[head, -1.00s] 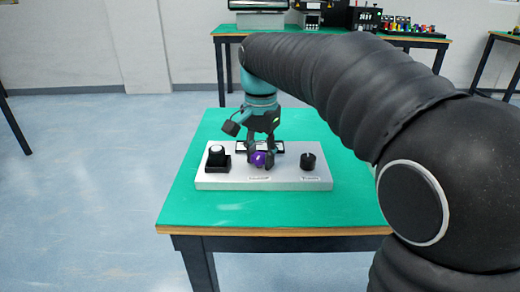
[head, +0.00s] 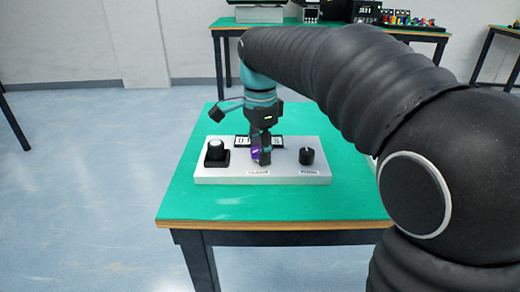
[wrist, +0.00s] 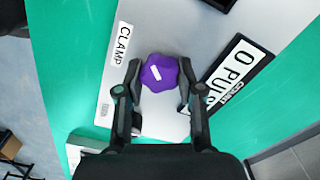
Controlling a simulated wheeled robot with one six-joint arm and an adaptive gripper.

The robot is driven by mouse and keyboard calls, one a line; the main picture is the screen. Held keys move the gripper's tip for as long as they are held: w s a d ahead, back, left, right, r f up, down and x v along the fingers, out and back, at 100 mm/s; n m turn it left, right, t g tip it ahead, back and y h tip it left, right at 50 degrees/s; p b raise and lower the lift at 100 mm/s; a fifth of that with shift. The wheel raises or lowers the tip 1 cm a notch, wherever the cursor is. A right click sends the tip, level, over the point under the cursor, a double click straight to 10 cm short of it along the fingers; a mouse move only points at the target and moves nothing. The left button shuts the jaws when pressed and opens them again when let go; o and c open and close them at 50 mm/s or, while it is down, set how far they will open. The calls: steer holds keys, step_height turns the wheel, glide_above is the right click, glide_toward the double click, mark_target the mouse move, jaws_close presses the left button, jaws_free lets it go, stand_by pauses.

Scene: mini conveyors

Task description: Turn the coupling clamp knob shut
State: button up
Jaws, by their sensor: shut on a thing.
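The purple lobed clamp knob (head: 256,153) stands on the pale grey panel (head: 225,177), at its middle. In the wrist view the knob (wrist: 160,72) shows a white mark on top and sits beside a label reading CLAMP (wrist: 123,44). My gripper (wrist: 160,76) has one finger at each side of the knob and is shut on it. In the head view my gripper (head: 263,151) points down and its fingers hide part of the knob.
A black knob with a white cap (head: 216,148) stands on the panel's left, a black knob (head: 306,156) on its right. A display plate (wrist: 239,68) lies behind the clamp knob. The green table (head: 345,200) around the panel is clear.

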stand_by(0.3)
steer(key=o, duration=1.2)
steer(key=shift+c, duration=0.2)
step_height(320, 180, up, 12)
